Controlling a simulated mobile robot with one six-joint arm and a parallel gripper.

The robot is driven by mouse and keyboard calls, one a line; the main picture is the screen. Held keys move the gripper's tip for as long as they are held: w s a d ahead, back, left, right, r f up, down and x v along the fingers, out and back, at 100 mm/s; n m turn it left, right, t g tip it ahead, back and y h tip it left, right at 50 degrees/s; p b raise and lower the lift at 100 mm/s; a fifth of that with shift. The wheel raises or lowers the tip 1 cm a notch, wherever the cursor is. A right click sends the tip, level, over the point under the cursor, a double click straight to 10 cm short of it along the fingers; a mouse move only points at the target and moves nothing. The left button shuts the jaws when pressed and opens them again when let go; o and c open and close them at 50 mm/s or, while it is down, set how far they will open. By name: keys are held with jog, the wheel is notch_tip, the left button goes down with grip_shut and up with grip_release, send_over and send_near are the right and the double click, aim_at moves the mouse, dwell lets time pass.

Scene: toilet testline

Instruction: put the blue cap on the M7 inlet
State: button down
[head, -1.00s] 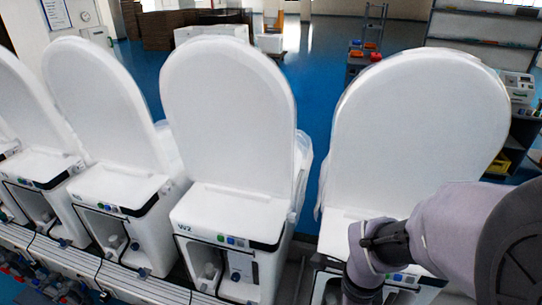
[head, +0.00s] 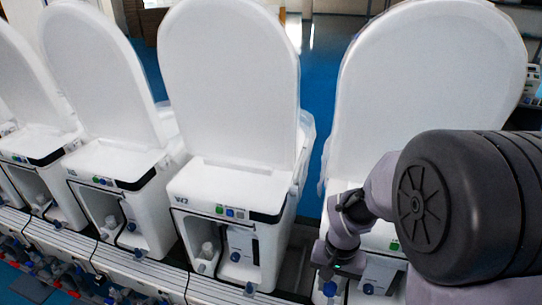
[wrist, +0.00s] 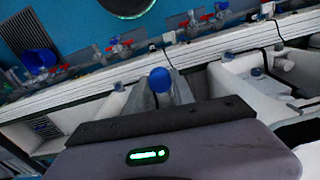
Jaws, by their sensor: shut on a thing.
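My gripper (head: 330,272) is low in front of the rightmost toilet (head: 400,235), pointing down. It is shut on the blue cap (head: 330,288), which shows just below it. Another blue knob (head: 368,289) is on the front of the rightmost toilet, right of my gripper. I cannot read an M7 label, and I cannot tell which fitting is the M7 inlet.
More white toilets with raised lids (head: 230,85) stand in a row to the left. A pale rail (head: 150,268) runs along their front. Red and blue valves (wrist: 190,22) line the rail's far side in the wrist view, with a blue funnel-like part (wrist: 38,60) at left.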

aim_at(326, 284)
jog(key=f+n, duration=0.1)
jog(key=w+f+n+b, duration=0.1)
jog(key=f+n, duration=0.1)
jog(key=shift+w+a+f, duration=0.15)
jog(key=shift+w+a, duration=0.1)
jog(key=shift+w, duration=0.15)
jog(key=shift+w+n, duration=0.1)
jog(key=shift+n, duration=0.4)
